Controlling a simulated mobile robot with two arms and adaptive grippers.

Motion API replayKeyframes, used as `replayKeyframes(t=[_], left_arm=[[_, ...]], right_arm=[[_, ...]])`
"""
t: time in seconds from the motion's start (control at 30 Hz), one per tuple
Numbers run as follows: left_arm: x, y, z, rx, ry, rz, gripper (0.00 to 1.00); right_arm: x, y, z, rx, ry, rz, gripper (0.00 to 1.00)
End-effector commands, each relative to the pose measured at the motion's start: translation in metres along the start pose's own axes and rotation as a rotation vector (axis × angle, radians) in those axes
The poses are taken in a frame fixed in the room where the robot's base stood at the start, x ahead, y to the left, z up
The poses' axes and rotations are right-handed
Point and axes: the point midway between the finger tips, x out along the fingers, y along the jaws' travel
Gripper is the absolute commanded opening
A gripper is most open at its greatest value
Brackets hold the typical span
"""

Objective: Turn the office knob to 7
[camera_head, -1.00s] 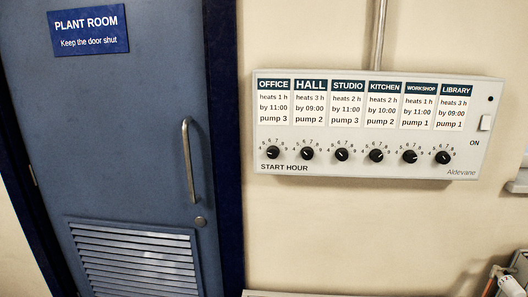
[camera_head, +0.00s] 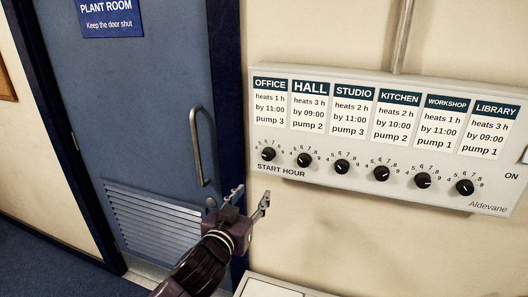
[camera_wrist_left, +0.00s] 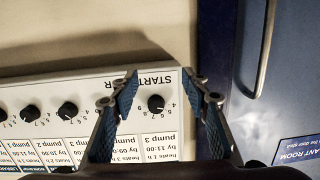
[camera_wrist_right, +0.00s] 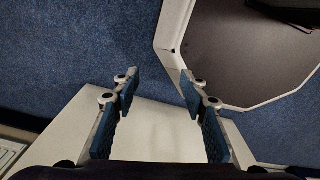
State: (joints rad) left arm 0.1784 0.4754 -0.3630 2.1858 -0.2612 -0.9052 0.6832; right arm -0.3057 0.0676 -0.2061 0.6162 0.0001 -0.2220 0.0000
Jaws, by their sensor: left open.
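The office knob (camera_head: 268,154) is the black dial at the left end of the panel's knob row, below the OFFICE label. Numbers ring its top; its setting is too small to read surely. In the left wrist view the panel is upside down, and the office knob (camera_wrist_left: 156,103) shows between the open fingers of my left gripper (camera_wrist_left: 160,84). In the head view my left gripper (camera_head: 252,196) is open and empty, below the knob and apart from it. My right gripper (camera_wrist_right: 159,80) is open and empty above a pale surface, away from the panel.
The white control panel (camera_head: 390,193) on the wall has several more knobs to the right, the nearest being the hall knob (camera_head: 303,160). A blue door (camera_head: 150,110) with a metal handle (camera_head: 197,146) stands left. A pale surface (camera_head: 275,289) lies below.

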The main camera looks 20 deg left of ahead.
Motion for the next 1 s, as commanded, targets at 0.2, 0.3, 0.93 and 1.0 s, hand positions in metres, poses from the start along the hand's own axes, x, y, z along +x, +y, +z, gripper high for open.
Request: replayKeyframes(t=[0.2, 0.3, 0.93, 1.0], left_arm=[[-0.018, 0.008, -0.071, -0.03, 0.125, 0.023, 0.43], [-0.01, 0.008, -0.076, -0.032, 0.131, 0.024, 0.43], [0.057, 0.009, -0.082, -0.033, 0.128, 0.024, 0.43], [0.057, 0.01, -0.081, -0.032, 0.128, 0.024, 0.43]], right_arm=[[-0.008, 0.009, -0.003, 0.0, 0.005, 0.01, 0.4], [-0.011, 0.013, -0.006, 0.002, 0.008, 0.016, 0.4], [-0.03, 0.016, -0.009, 0.001, 0.01, 0.018, 0.4], [-0.03, 0.015, -0.009, 0.0, 0.01, 0.017, 0.4]])
